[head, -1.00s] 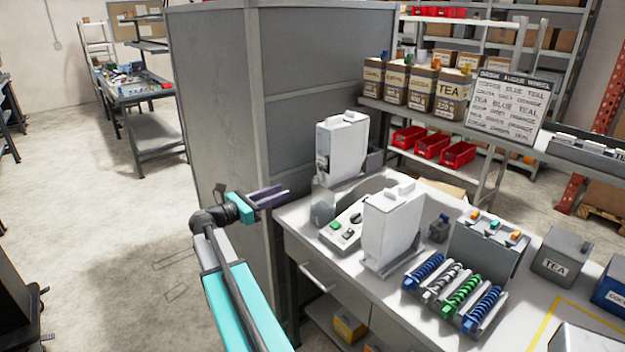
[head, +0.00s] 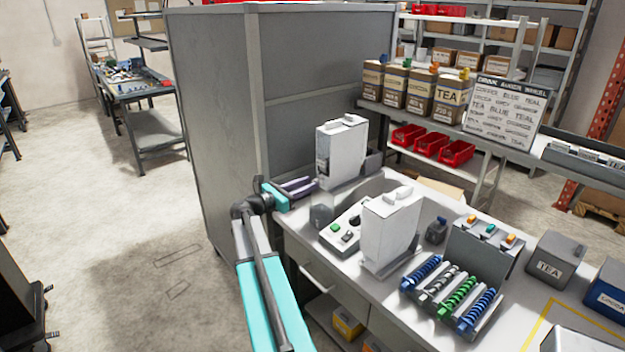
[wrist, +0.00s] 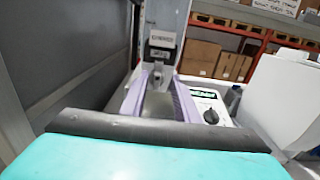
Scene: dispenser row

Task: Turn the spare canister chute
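A tall white canister (head: 341,150) stands at the back left of the bench. In the wrist view its pale front (wrist: 165,18) carries a label, with a small dark grey chute (wrist: 158,68) below. A second white canister (head: 391,228) stands nearer on the bench; it shows at the right of the wrist view (wrist: 285,100). I cannot tell from markings which is the spare. My gripper (head: 312,185) is open, its purple fingers pointing at the far canister's lower front. In the wrist view the chute lies between and beyond the fingertips, with no visible contact.
A grey cabinet (head: 215,120) stands close on the left. Coloured coils (head: 460,295) lie farther right on the bench (head: 400,310).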

